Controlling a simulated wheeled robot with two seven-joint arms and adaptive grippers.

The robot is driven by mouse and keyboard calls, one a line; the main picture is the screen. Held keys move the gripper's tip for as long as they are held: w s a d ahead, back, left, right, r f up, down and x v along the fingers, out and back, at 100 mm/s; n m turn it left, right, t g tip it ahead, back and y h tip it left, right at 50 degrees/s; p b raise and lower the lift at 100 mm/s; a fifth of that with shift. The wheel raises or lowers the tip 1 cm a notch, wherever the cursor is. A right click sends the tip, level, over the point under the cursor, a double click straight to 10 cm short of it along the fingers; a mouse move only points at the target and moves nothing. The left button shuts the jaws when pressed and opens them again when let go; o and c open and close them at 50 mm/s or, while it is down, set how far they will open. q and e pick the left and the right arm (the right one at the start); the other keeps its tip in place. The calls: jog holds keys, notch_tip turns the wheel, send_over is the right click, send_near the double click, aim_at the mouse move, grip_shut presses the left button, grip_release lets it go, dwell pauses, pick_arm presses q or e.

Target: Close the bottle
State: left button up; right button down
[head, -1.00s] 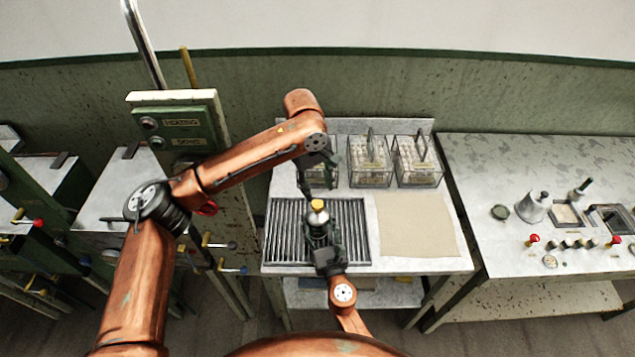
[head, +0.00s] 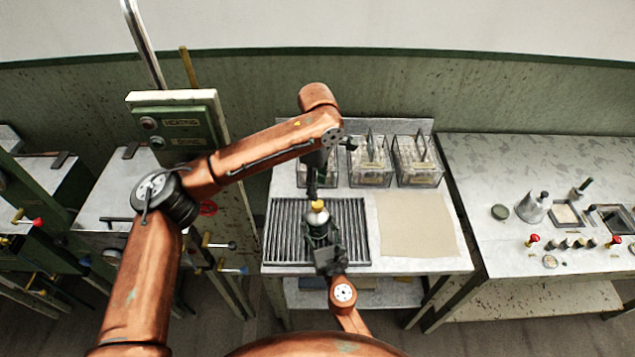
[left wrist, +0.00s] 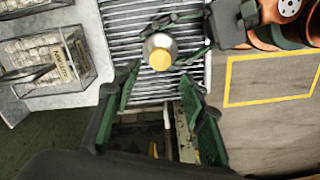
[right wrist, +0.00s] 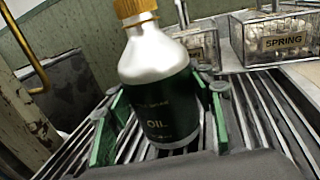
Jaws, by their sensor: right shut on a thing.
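The bottle (right wrist: 165,95) is silvery with a dark green OIL label and an orange-yellow cap (right wrist: 136,10) on its neck. How tightly the cap sits cannot be told. In the head view, the bottle's cap (head: 318,206) shows over the slatted rack. My right gripper (head: 320,236) is shut around the bottle's body, and its green fingers flank the label in the right wrist view. My left gripper (head: 312,194) is just above and behind the cap. In the left wrist view, my left gripper (left wrist: 160,78) is open and empty, with the cap (left wrist: 160,60) near its fingertips.
The slatted rack (head: 282,232) lies under the bottle on the pale table. A beige cloth (head: 418,225) lies to its right. Clear boxes (head: 418,177) stand behind. A green control post (head: 180,125) rises at left, close to my left arm.

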aim_at(317, 204)
pick_arm(q)
notch_tip(317, 204, down, 7)
jog(key=shift+f, duration=0.2)
dwell(0.4)
grip_shut()
dwell(0.3)
